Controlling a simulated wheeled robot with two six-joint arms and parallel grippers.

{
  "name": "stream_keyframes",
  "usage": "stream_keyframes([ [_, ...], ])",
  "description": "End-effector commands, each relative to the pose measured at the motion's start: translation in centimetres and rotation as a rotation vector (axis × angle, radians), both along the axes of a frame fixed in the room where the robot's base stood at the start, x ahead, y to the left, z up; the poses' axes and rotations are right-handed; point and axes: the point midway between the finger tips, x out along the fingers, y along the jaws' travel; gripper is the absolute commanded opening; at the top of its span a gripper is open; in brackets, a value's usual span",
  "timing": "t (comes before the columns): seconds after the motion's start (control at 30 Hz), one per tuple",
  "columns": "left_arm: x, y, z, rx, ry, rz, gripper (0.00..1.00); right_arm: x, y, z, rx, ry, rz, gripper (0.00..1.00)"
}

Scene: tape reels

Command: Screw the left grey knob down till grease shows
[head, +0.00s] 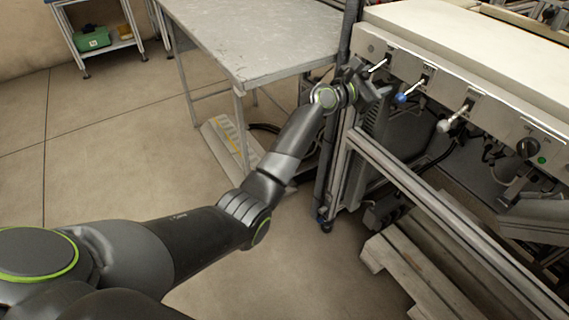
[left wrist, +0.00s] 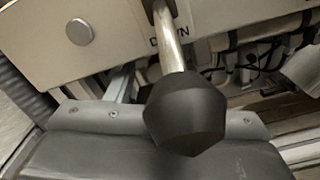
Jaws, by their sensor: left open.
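My left gripper (head: 368,84) is open at the left end of the beige machine panel, by the leftmost lever (head: 379,65). In the left wrist view a dark, nearly black knob (left wrist: 186,115) on a metal rod hangs in front of my dark gripper body (left wrist: 110,150); I cannot tell whether the fingers touch it. This knob is hidden in the head view. A flat round grey disc (left wrist: 80,31) sits on the panel to its left. A pale grey-white knob (head: 443,125) is on the third lever. No grease is seen. My right gripper is out of view.
A blue knob (head: 400,97) is on the middle lever. A black rotary switch (head: 527,147) and green button (head: 541,160) are farther right. A grey metal table (head: 250,40) stands left of the machine, and a wooden pallet (head: 400,265) lies below. Floor at left is clear.

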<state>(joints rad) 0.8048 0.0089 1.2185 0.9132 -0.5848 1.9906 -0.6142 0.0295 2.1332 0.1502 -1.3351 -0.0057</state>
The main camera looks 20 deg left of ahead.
Motion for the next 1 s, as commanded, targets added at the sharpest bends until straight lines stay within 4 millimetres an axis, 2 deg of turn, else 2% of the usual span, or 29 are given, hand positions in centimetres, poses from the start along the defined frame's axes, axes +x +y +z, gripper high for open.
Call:
stream_keyframes([
  [0.37,0.1,0.0,-0.3,-0.234,0.168,-0.001,0.49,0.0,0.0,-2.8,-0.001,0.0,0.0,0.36],
  [0.4,-0.6,0.7,0.2,-0.231,0.169,0.0,0.49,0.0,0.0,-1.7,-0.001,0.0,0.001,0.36],
  [0.43,-1.1,1.0,0.2,-0.231,0.168,0.001,0.49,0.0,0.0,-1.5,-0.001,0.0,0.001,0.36],
  [1.0,-9.8,7.3,0.1,-0.226,0.167,0.001,0.49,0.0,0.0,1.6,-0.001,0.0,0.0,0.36],
])
